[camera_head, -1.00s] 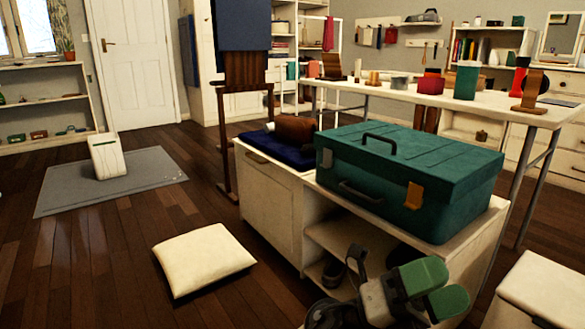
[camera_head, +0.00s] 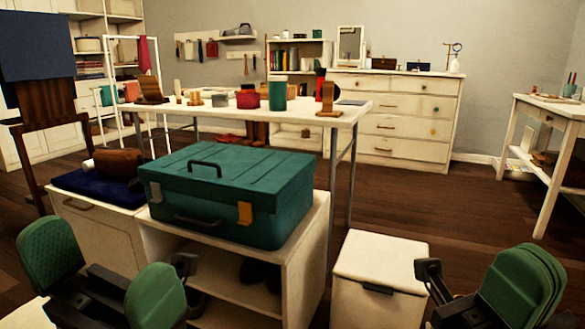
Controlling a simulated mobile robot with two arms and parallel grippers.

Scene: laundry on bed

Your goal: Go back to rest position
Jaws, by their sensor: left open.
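My left gripper (camera_head: 103,275) is at the lower left, its two green fingers spread wide with nothing between them. It is in front of the low white cabinet, apart from the teal case.
A teal case (camera_head: 230,190) and dark blue folded cloth (camera_head: 95,187) lie on the white cabinet (camera_head: 309,255). A white box (camera_head: 382,262) stands between my grippers. A long table (camera_head: 345,118) is behind. Open wooden floor (camera_head: 430,205) lies at right.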

